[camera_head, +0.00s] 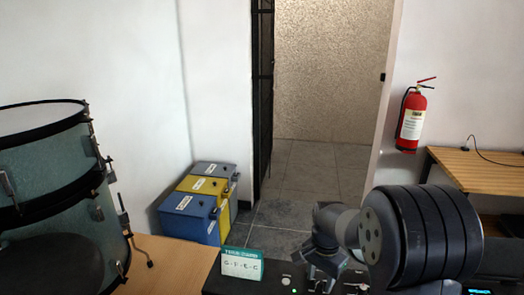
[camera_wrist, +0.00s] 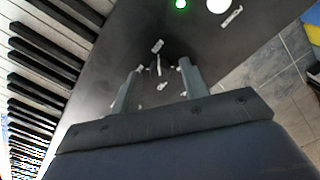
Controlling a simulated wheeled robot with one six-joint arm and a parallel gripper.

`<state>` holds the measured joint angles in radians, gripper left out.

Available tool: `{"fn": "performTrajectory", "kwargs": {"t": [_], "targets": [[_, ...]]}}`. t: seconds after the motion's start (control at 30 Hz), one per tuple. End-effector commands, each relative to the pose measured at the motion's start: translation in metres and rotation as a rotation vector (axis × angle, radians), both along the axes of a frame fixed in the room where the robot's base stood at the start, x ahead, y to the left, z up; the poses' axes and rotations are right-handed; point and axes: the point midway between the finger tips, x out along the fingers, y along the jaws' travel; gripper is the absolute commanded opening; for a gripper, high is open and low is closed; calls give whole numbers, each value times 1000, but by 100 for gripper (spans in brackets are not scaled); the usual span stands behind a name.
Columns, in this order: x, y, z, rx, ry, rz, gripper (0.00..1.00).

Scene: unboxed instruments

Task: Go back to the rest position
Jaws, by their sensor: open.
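My gripper (camera_head: 326,262) shows at the lower middle of the head view, at the end of my dark arm, over a black panel with a green light. In the wrist view my gripper (camera_wrist: 155,85) has its two fingers apart, with nothing held between them. Below the fingers is the dark panel of a keyboard instrument (camera_wrist: 125,50), with small pale marks or knobs on it. I cannot tell in these views whether the fingertips touch the panel.
Piano keys (camera_wrist: 40,70) run along the left of the wrist view. A tune card (camera_head: 242,263) stands at the panel's left. A drum (camera_head: 50,165) is at far left. Blue and yellow bins (camera_head: 205,200) stand by the doorway. A fire extinguisher (camera_head: 411,120) hangs near a wooden bench (camera_head: 475,168).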

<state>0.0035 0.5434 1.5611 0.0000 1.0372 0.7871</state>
Motion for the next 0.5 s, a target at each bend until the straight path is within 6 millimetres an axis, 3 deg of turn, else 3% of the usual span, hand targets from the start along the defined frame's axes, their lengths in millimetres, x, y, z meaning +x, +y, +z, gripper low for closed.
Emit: {"fn": "performTrajectory", "kwargs": {"t": [0.5], "targets": [[0,0,-1,0,-1,-405,43]]}}
